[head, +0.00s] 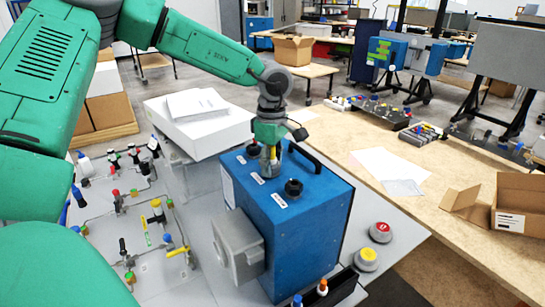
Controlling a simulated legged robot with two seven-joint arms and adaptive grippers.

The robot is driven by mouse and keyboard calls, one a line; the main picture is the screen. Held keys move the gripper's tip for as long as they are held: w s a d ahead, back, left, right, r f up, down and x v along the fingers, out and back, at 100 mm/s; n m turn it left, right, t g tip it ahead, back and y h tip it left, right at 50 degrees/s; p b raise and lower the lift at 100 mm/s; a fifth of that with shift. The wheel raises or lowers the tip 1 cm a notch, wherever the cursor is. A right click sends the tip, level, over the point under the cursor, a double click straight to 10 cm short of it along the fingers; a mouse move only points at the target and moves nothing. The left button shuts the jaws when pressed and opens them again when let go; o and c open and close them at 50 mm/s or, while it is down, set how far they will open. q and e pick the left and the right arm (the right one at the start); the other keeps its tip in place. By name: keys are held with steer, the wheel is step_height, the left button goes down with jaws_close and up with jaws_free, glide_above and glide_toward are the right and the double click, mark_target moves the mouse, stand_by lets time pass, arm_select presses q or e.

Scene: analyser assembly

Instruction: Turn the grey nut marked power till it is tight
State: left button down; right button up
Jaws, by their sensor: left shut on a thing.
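The blue analyser box (312,222) stands on the grey bench, with black round fittings and small white labels on its top. The labels are too small to read. My left gripper (270,164) points straight down onto the middle fitting on the top, between a rear black fitting (253,149) and a front black fitting (293,187). It is shut on the grey nut there, which its fingers mostly hide. My right gripper is not in view.
A black handle (305,158) runs along the box's right top edge. A grey housing (238,245) juts from its front. Red (380,232) and yellow (366,258) buttons stand at right. A valve panel (145,235) lies left; a white carton (205,130) stands behind.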

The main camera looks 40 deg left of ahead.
arm_select(q)
steer(key=m, duration=0.3)
steer(key=shift+w+r+m, duration=0.2)
steer(key=shift+m, duration=0.1)
steer(key=m, duration=0.4)
steer(key=shift+m, duration=0.4)
steer(key=m, duration=0.8)
steer(key=c, duration=1.2)
jaws_free()
steer(key=shift+a, duration=0.1)
steer(key=shift+f, duration=0.15)
